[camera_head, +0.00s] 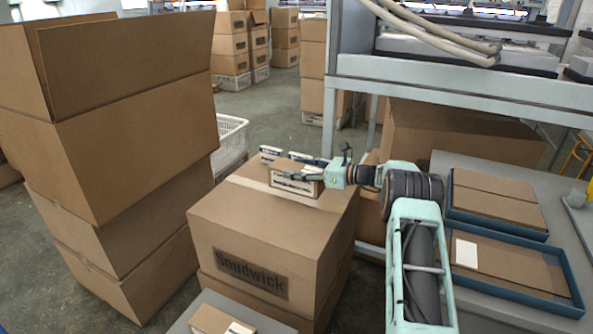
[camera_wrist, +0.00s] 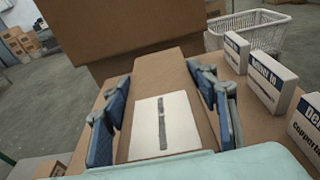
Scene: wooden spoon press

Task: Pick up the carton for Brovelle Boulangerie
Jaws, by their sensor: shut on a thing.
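A small brown carton (camera_head: 293,187) is held by my gripper (camera_head: 305,177) over the top of the large Snodwick box (camera_head: 262,232). In the wrist view, the carton (camera_wrist: 148,85) lies between the two blue finger pads of my gripper (camera_wrist: 165,98). Its white label (camera_wrist: 162,124) has a dark strip with print too small to read, so I cannot tell whose name it bears. I cannot tell whether the carton touches the box top.
Several small labelled cartons (camera_wrist: 272,80) stand to the right in the wrist view. Another small carton (camera_head: 212,321) sits at the bottom edge. Tall stacked boxes (camera_head: 130,135) rise on the left. Blue trays (camera_head: 575,283) lie on the right table. A white basket (camera_head: 232,135) is behind.

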